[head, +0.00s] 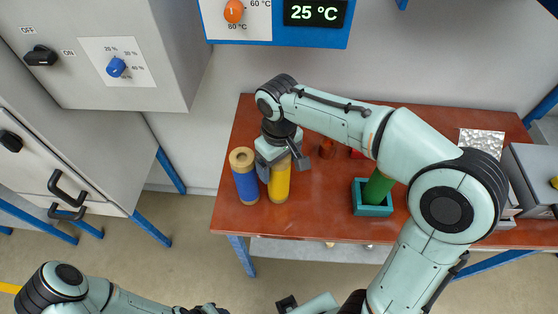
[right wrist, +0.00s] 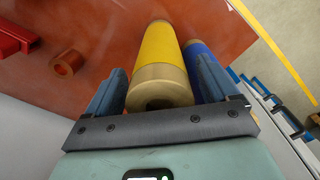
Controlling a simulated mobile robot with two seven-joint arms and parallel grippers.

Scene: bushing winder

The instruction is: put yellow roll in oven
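The yellow roll (head: 279,182) stands upright on the brown table, just right of a blue roll (head: 245,180). My right gripper (head: 281,165) is over the yellow roll, with one finger on each side of its upper part. In the right wrist view the yellow roll (right wrist: 164,60) lies between the spread fingers, with its tan end close to the palm; I see no clear grip. One finger sits between it and the blue roll (right wrist: 200,62). My left arm shows at the bottom of the head view; its gripper is mostly cut off. I cannot tell which unit is the oven.
A green roll (head: 377,187) stands in a teal square holder (head: 373,209). A small red-brown ring (right wrist: 67,63) lies near the yellow roll. A blue-framed panel reading 25 °C (head: 314,13) hangs behind the table (head: 310,227). Grey cabinets with knobs and handles (head: 67,187) stand at left.

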